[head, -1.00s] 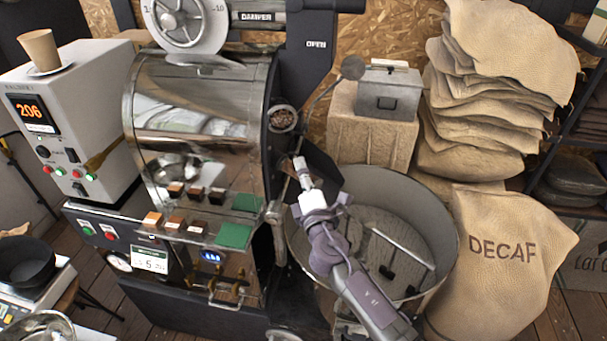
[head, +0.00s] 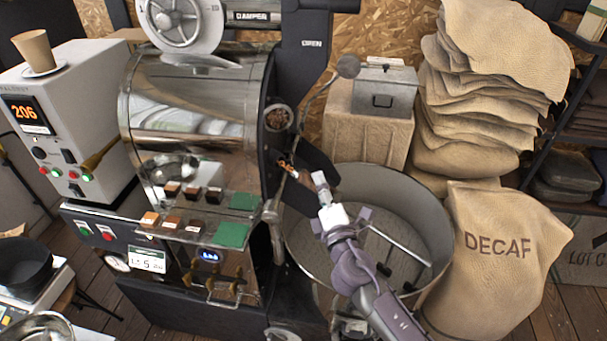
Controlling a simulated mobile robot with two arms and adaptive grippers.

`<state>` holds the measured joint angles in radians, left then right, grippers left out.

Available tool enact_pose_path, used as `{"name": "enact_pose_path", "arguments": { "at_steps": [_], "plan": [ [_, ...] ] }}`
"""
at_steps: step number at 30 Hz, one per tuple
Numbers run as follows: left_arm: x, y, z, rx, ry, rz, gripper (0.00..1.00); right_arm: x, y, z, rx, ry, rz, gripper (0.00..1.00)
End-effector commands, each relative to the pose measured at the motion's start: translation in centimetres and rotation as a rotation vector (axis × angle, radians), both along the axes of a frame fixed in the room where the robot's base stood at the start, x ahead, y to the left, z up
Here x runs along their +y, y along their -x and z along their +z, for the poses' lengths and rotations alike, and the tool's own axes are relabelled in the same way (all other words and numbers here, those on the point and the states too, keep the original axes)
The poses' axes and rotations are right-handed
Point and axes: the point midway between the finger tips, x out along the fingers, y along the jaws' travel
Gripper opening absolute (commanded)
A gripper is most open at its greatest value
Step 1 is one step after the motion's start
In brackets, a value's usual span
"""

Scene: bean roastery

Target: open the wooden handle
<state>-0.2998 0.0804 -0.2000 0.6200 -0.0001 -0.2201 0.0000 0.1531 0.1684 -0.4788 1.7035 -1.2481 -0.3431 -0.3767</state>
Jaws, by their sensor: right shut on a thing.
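The wooden handle (head: 286,166) shows as a small orange-brown piece at the right side of the roaster front, just below the round bean window (head: 279,117). My right gripper (head: 319,180) is just right of it, in front of the black chute (head: 308,192) and above the round cooling bin (head: 438,225). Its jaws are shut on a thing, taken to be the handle. The grip itself is small, and I cannot make out the contact. My left gripper is out of the picture.
The steel roaster drum (head: 190,105) stands close on the left. A lever with a round grey knob (head: 348,66) rises behind my right gripper. A grey metal box (head: 384,92), stacked sacks (head: 480,110) and a DECAF sack (head: 500,255) stand at the right.

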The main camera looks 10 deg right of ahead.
Motion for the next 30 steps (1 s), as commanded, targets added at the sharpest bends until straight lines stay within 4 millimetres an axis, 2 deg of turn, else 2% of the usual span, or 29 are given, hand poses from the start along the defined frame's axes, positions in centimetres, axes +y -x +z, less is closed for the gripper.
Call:
{"name": "enact_pose_path", "arguments": {
  "at_steps": [3,6,16,17,21,30],
  "plan": [
    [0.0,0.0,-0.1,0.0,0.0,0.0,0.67,-1.7,2.0,-0.3,0.005,0.002,-0.001,0.0],
    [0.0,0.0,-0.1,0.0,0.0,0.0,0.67,-2.4,2.7,-0.2,0.003,0.0,-0.001,0.0],
    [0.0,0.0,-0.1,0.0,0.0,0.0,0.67,-2.6,2.9,-0.1,0.003,0.0,-0.001,0.0],
    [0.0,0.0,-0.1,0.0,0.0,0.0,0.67,-2.6,2.9,-0.1,0.003,0.001,0.0,0.35],
    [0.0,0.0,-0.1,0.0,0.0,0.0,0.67,-2.5,2.9,-0.1,0.002,0.0,0.001,0.58],
    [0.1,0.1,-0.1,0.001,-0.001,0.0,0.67,-2.5,3.0,-0.1,0.001,0.0,0.001,0.58]
  ]
}}
